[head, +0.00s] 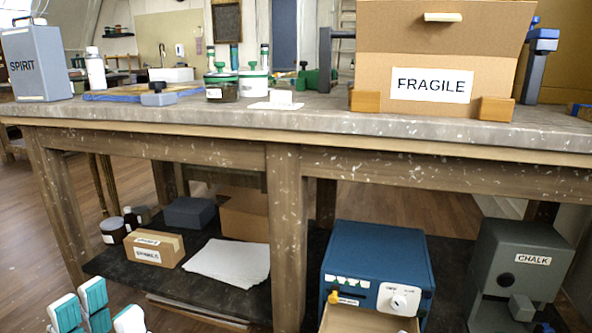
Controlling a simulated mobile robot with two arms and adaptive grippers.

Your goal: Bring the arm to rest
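My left gripper (103,302) shows at the bottom left edge, with white and teal fingers pointing up. Its fingers stand apart with nothing between them, and its lower part is cut off by the frame. It is in front of the console's lower shelf, below the small carton (154,256), and appears to touch nothing. My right gripper is not in view.
A long console (330,114) carries a FRAGILE box (385,50), green-lidded jars (253,84) and a SPIRIT can (40,65). Below stand a blue cabinet (375,255) with its drawer (365,322) pulled out and a grey CHALK unit (525,258). Bare floor lies left.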

